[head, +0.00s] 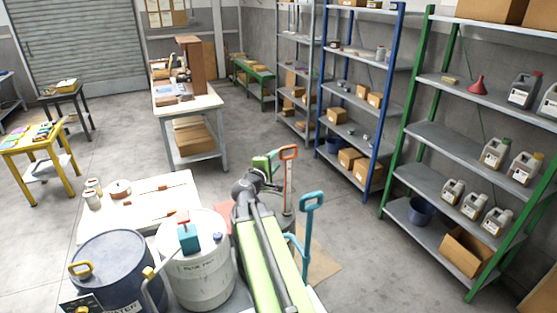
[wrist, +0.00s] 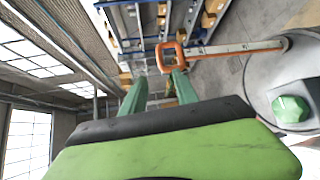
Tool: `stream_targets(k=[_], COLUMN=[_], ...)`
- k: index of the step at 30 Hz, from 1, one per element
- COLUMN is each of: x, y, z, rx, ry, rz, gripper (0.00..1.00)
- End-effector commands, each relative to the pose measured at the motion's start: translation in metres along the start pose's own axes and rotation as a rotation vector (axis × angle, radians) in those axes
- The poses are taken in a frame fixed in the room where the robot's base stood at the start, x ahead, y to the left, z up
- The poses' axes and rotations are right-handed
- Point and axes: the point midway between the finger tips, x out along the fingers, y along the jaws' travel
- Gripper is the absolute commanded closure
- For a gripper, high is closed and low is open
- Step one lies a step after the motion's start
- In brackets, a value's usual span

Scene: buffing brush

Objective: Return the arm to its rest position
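An orange handle (head: 289,153) stands just right of my gripper in the head view. This handle (wrist: 172,58) also shows beyond the fingertips in the wrist view; I cannot tell whether they touch.
A blue drum (head: 115,270) and a white drum (head: 195,265) stand left of my arm. A teal handle (head: 311,203) rises close on its right. A white table (head: 150,215) with cans is at left. Shelves (head: 440,140) line the right wall; open floor (head: 355,245) lies before them.

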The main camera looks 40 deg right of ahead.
Motion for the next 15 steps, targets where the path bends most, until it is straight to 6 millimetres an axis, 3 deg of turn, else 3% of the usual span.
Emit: stream_targets(k=[10, 13, 15], x=[0.002, -0.008, -0.026], y=[-0.001, -0.013, -0.030], z=[0.002, -0.023, -0.060], rx=[0.000, -0.004, -0.012], ry=[-0.002, 0.032, 0.085], rz=[0.000, 0.004, 0.012], gripper=[0.64, 0.64, 0.64])
